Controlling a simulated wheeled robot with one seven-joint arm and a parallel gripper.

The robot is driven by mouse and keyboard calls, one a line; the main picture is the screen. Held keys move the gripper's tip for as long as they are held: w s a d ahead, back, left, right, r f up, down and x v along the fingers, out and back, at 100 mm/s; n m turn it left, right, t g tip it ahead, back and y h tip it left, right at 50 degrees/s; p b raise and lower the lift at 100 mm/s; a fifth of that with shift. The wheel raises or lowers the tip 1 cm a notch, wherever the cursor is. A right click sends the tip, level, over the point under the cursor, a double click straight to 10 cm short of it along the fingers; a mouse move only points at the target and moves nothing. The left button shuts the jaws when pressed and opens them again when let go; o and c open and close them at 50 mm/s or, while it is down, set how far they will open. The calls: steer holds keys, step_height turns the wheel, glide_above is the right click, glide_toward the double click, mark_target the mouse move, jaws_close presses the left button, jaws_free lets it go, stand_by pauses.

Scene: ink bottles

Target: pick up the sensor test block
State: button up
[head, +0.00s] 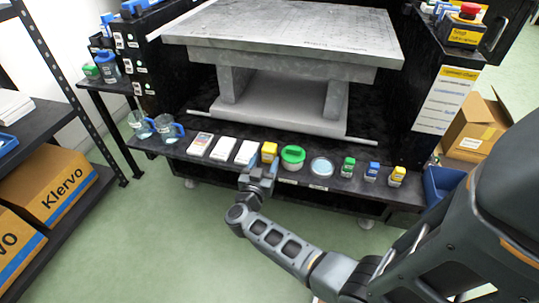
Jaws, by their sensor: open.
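A small yellow block (269,152), likely the sensor test block, stands on the dark front ledge between a white box and a green-rimmed jar. No readable label confirms it. My gripper (259,171) is at the front edge of the ledge, just in front of and slightly left of the yellow block. The gripper is open and appears empty. Its fingers are small in the view and cover part of the ledge below the block. I cannot tell whether they touch it.
White flat boxes (223,149) lie left of the block. The green-rimmed jar (293,158) stands close on its right, then a round clear dish (321,168) and small ink bottles (372,172). Glass mugs (142,125) stand at the left. A grey stone table (290,40) rises behind.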

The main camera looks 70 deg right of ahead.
mark_target(268, 152)
steer(key=d, duration=0.1)
steer(key=d+b, duration=0.1)
steer(key=d, duration=0.3)
steer(key=shift+w, duration=0.35)
steer(key=c, duration=0.8)
